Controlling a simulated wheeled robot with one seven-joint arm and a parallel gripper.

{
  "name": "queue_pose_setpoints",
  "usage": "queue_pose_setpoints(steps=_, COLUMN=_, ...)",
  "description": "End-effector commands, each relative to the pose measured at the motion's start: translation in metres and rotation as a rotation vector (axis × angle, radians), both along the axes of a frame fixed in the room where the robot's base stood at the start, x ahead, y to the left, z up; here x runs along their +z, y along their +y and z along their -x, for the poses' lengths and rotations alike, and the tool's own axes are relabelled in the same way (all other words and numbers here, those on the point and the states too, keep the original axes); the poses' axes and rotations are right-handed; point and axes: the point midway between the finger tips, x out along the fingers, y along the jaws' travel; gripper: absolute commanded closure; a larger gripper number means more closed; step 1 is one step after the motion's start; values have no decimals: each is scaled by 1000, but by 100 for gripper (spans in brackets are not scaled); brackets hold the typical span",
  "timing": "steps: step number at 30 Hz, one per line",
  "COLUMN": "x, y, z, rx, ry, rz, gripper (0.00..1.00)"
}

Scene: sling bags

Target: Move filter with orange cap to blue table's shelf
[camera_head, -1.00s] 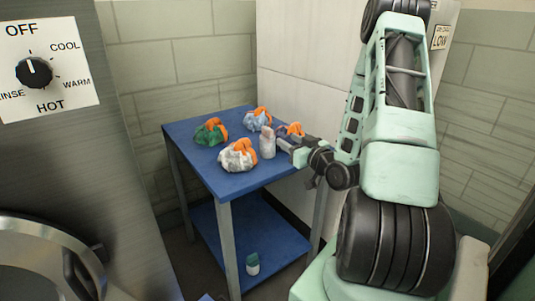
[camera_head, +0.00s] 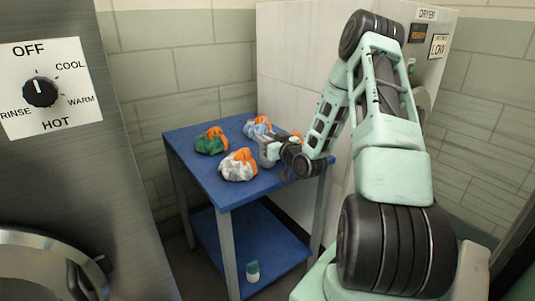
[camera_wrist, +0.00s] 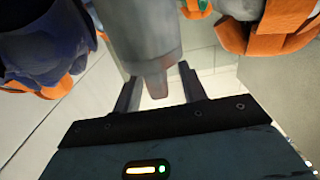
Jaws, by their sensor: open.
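In the wrist view a grey cylinder (camera_wrist: 145,30) with a dull brownish-pink narrow end sits at my gripper (camera_wrist: 158,85), its narrow end between the two spread fingers. It looks like the filter, though I cannot clearly make out an orange cap. In the head view my gripper (camera_head: 266,150) is at the right side of the blue table top (camera_head: 225,190), and the cylinder is hard to separate from it. My gripper is open; contact with the cylinder cannot be told. The blue table's lower shelf (camera_head: 275,250) is in view below the top.
Sling bags crowd the top: a green one (camera_head: 208,146), a white one (camera_head: 236,170) and a light blue one (camera_head: 255,129), all with orange parts. A small white bottle with a green cap (camera_head: 253,270) stands on the shelf. Table legs (camera_head: 229,250) frame the shelf; much of it is clear.

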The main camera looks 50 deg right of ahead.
Motion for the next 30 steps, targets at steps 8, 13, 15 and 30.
queue_pose_setpoints(steps=8, x=0, y=0, z=0, rx=0, ry=0, rz=0, gripper=94)
queue_pose_setpoints(steps=13, x=0, y=0, z=1, rx=0, ry=-1, rz=0, gripper=100)
queue_pose_setpoints(steps=15, x=0, y=0, z=1, rx=0, ry=-1, rz=1, gripper=100)
queue_pose_setpoints(steps=30, x=46, y=0, z=0, rx=1, ry=-3, rz=6, gripper=100)
